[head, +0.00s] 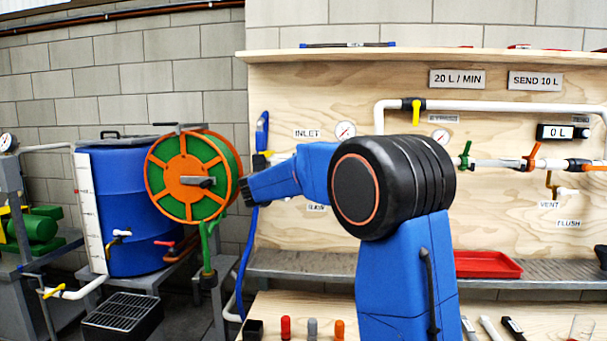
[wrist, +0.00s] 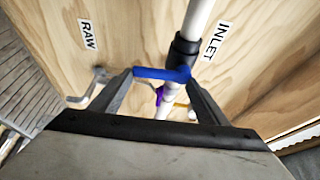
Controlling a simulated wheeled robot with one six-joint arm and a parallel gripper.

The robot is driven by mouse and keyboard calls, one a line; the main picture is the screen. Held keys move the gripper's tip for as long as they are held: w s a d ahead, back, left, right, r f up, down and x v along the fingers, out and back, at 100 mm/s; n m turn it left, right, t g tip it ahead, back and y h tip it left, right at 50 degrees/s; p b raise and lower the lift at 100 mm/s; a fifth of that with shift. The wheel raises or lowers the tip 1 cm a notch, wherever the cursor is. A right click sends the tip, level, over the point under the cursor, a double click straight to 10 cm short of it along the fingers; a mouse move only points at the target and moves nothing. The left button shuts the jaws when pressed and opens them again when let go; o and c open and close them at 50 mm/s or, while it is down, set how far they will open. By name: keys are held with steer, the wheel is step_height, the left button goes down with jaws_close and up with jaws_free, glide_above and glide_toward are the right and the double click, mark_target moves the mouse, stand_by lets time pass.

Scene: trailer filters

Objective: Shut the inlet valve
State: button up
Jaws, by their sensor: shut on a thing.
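In the wrist view my gripper (wrist: 161,77) is shut on a blue lever handle (wrist: 158,73), one finger at each end of it. The handle lies crosswise to the white pipe (wrist: 199,18) in the picture. A black fitting (wrist: 183,50) sits on that pipe beside the handle. The INLET label (wrist: 215,41) is to the right of the pipe. In the head view the INLET label (head: 307,133) is on the plywood board, above my arm. My arm reaches left there, and the gripped handle cannot be made out.
A RAW label (wrist: 87,35) and a purple part (wrist: 159,95) are near the gripper. An orange and green hose reel (head: 188,181) and a blue barrel (head: 128,210) stand left of my arm. A red tray (head: 487,265) lies on the shelf at right.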

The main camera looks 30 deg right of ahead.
steer(key=shift+w+a, duration=0.15)
steer(key=shift+a, duration=0.05)
stand_by(0.4)
steer(key=o, duration=1.5)
steer(key=shift+w+f, duration=0.1)
steer(key=v, duration=1.7)
steer(key=shift+s+r, duration=0.25)
steer(key=shift+a, duration=0.1)
